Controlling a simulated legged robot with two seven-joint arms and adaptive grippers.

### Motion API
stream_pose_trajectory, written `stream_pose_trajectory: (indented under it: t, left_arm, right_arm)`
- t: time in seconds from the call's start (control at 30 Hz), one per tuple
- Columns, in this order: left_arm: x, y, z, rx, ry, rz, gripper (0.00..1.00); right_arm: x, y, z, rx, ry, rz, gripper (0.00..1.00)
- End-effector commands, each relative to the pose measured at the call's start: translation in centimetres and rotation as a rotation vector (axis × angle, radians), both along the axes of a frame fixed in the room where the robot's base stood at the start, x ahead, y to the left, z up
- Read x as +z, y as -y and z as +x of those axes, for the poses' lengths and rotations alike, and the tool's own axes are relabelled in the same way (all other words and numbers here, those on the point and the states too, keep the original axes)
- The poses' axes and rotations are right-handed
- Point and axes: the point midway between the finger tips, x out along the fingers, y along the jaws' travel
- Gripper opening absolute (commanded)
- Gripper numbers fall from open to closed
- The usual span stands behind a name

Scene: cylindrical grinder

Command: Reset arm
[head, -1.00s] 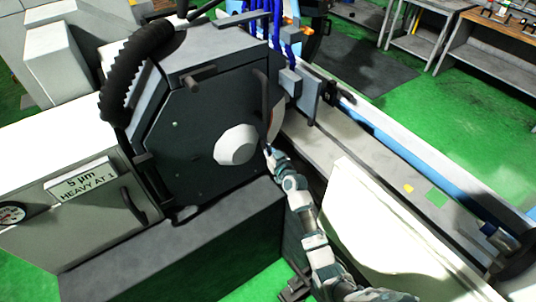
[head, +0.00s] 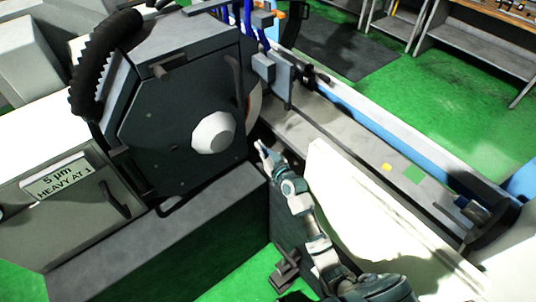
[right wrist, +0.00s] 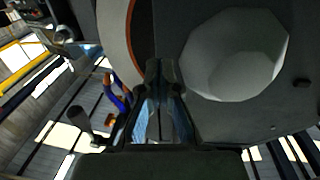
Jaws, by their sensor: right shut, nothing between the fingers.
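My right arm comes up from the bottom of the head view. Its gripper (head: 262,148) is in front of the grinder's dark wheel housing (head: 165,125), just right of and below the pale faceted hub (head: 213,132). The right gripper is shut with nothing in it. In the right wrist view the shut fingers (right wrist: 158,100) point up beside the hub (right wrist: 235,55), with the rim of the grinding wheel (right wrist: 122,40) to the left. I cannot tell whether the fingertips touch the housing. My left gripper is not in view.
A cream panel (head: 370,215) stands close to the right of my right arm. The machine bed (head: 340,140) runs behind it, with yellow and green patches. A grey block (head: 150,240) lies to the left. Green floor and workbenches (head: 460,50) are at the back right.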

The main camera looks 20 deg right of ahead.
Motion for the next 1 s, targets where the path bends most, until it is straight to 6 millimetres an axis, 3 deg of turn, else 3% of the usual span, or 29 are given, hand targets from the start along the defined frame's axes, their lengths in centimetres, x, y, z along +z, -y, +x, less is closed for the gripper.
stream_pose_trajectory:
  t: [0.17,0.47,0.57,0.67,0.8,1.0]
  left_arm:
    - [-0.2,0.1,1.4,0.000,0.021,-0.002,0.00]
    - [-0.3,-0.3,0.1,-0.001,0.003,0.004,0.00]
    - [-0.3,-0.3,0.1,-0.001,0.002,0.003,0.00]
    - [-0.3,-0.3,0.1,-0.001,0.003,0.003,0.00]
    - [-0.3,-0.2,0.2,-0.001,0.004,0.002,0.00]
    - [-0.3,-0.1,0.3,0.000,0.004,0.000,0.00]
  right_arm:
    - [-0.1,0.8,-2.9,0.001,0.000,-0.001,0.00]
    - [-0.2,1.2,-4.0,0.003,-0.007,0.001,0.00]
    - [-1.8,0.4,-5.2,0.022,-0.060,-0.014,0.00]
    - [-5.4,-1.4,-8.5,0.064,-0.200,-0.054,0.00]
    - [-12.0,-3.6,-16.8,0.105,-0.504,-0.129,0.00]
    - [-16.6,-4.0,-26.4,0.085,-0.820,-0.194,0.00]
